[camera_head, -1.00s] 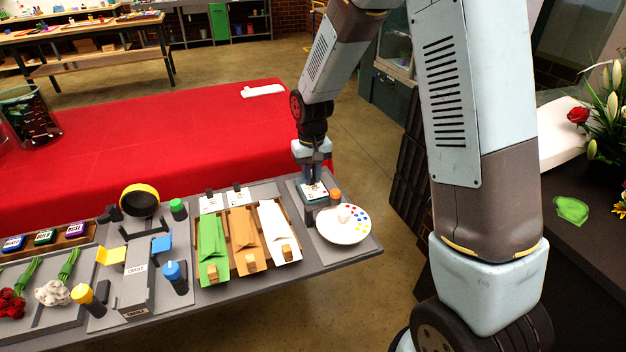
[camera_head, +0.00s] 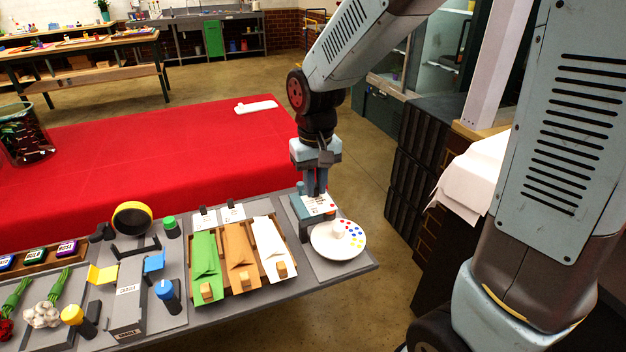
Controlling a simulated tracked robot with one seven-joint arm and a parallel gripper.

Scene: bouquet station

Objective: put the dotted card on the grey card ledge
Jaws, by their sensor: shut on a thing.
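My gripper (camera_head: 316,192) points down at the right end of the grey station, its fingers shut on a small white card (camera_head: 319,206). The card has red marks; they are too small to tell whether they are dots. It is tilted just above or against a grey-teal block (camera_head: 302,208); I cannot tell whether they touch. Two more white cards (camera_head: 232,212) stand at the back of the envelope rack, their markings unclear. The grey card ledge cannot be told with certainty among the grey fixtures.
A round white plate (camera_head: 325,249) with coloured dots lies just in front of my gripper. Green, brown and white envelopes (camera_head: 240,256) lie in a wooden rack to the left. A grey labelled block (camera_head: 128,308) and coloured-capped posts stand further left. The red table (camera_head: 150,145) behind is mostly clear.

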